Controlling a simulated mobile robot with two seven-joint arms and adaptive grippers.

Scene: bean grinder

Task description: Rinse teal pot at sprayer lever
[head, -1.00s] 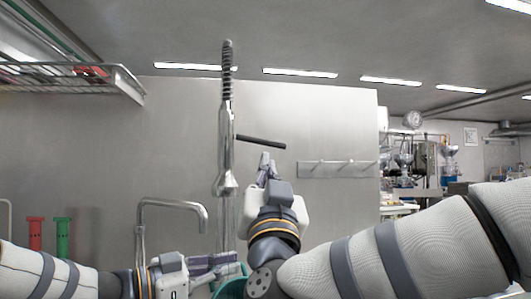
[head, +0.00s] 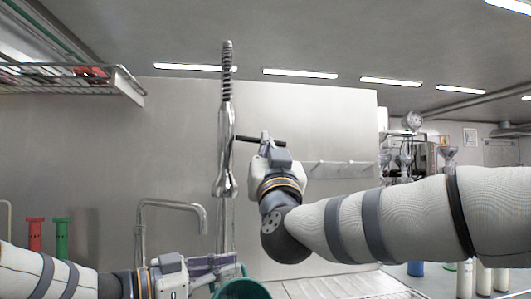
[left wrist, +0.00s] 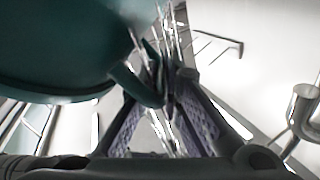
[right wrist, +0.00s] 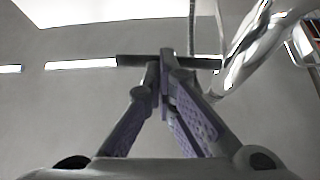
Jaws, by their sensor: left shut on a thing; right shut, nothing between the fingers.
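The chrome sprayer (head: 226,150) hangs upright in the middle of the head view, with a black lever (head: 278,142) sticking out to its right. My right gripper (head: 266,138) is shut and empty, its fingertips at the lever. In the right wrist view the fingertips (right wrist: 162,68) overlap the lever (right wrist: 135,61); whether they touch it I cannot tell. The teal pot (head: 243,289) is at the bottom of the head view, below the sprayer. My left gripper (head: 228,259) is shut on its handle (left wrist: 138,86). The pot's inside is mostly hidden.
A chrome faucet (head: 172,204) stands left of the sprayer. A wire shelf (head: 70,78) is at upper left, and red (head: 35,234) and green (head: 62,238) items stand below it. A hook rail (head: 340,168) is on the wall at right.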

